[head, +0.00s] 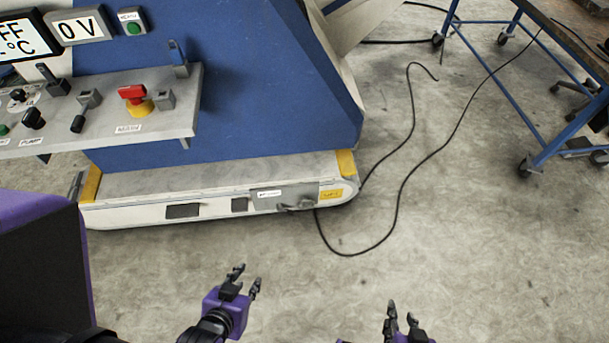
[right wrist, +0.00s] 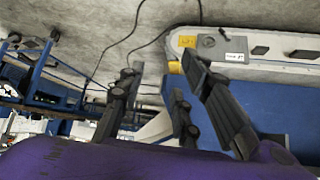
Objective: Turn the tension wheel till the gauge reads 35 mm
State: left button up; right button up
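I cannot make out a tension wheel or a gauge marked in mm in either view. My left gripper (head: 247,277) is over bare floor in front of the blue machine, with its fingers apart and nothing between them. My right gripper (head: 402,312) is at the bottom edge of the head view, right of the left one, also over the floor. In the right wrist view the right gripper's fingers (right wrist: 160,75) are spread and empty. Both grippers are apart from the machine.
The blue machine (head: 230,80) stands on a pale base (head: 220,185). A control shelf (head: 180,110) carries a red switch (head: 132,93) and several levers; displays above include "0 V" (head: 78,28). Black cable (head: 400,190) lies on open floor. A wheeled blue-framed table (head: 560,140) stands right.

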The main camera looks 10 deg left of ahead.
aim_at(306, 202)
jog(key=j, duration=0.6)
jog(key=i+j, duration=0.15)
jog(key=j, duration=1)
jog(key=i, duration=0.05)
